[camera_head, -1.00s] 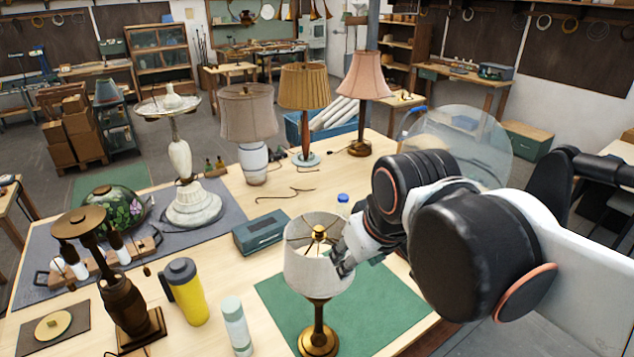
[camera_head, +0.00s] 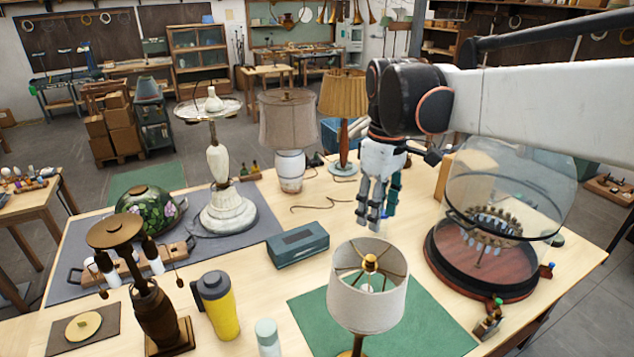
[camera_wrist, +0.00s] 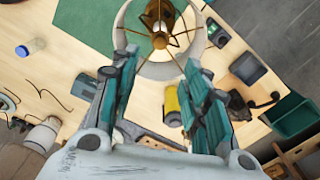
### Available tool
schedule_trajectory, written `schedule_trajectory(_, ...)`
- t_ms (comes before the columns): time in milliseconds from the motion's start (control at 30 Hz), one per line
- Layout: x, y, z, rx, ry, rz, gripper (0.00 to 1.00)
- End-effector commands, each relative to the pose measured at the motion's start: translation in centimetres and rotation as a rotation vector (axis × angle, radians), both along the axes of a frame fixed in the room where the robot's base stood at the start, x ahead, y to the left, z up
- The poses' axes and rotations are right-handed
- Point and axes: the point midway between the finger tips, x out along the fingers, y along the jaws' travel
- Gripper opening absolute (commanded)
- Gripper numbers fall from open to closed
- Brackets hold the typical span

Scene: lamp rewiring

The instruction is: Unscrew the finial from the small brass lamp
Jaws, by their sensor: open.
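The small brass lamp has an off-white drum shade (camera_head: 366,301) and stands at the front of the table. Its brass finial (camera_head: 370,262) sits on top of the shade's spokes, in the middle of the open top. My gripper (camera_head: 370,214) points down above the table, apart from the lamp and behind it in the head view. In the wrist view the two teal fingers (camera_wrist: 163,80) are spread with nothing held between them. There the shade (camera_wrist: 197,45) and finial (camera_wrist: 159,41) lie beyond the fingertips. The lamp's base is mostly cut off in the head view.
A green mat (camera_head: 425,320) lies around the lamp. A glass dome on a dark red base (camera_head: 490,284) stands to the right. Taller lamps stand behind.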

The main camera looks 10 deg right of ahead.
Motion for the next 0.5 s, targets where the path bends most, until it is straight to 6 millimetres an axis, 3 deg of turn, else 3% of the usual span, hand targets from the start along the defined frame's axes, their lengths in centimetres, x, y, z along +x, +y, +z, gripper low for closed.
schedule_trajectory(500, 0.1, 0.0, -8.9, 0.0, -0.001, -0.001, 0.42)
